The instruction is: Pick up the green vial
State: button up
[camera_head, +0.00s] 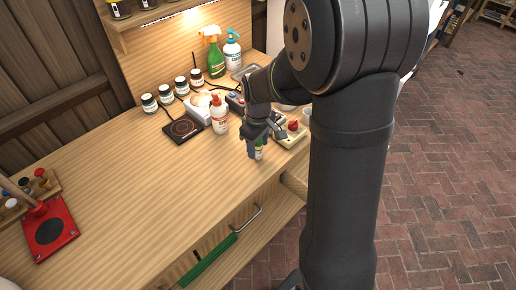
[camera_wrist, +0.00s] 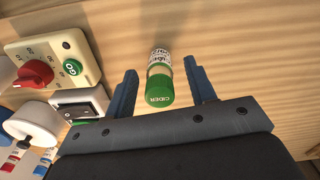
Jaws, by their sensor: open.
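The green vial (camera_wrist: 159,88) has a green cap reading CIDER and a pale label with dark print. It stands on the wooden bench top (camera_head: 140,205). My gripper (camera_wrist: 160,82) is open, with one blue-grey finger on each side of the vial. Gaps show between the vial and both fingers in the wrist view. In the head view the vial (camera_head: 259,150) shows small beside my gripper (camera_head: 257,148), partly hidden by it, near the bench's front edge.
A beige control box with a red knob (camera_wrist: 34,73) stands close to the gripper, left in the wrist view. A white bottle with a red cap (camera_head: 219,117), a black hot plate (camera_head: 183,128) and several jars stand behind. The bench's left-middle is clear.

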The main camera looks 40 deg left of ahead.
grip_shut()
jog(key=shift+r, duration=0.1)
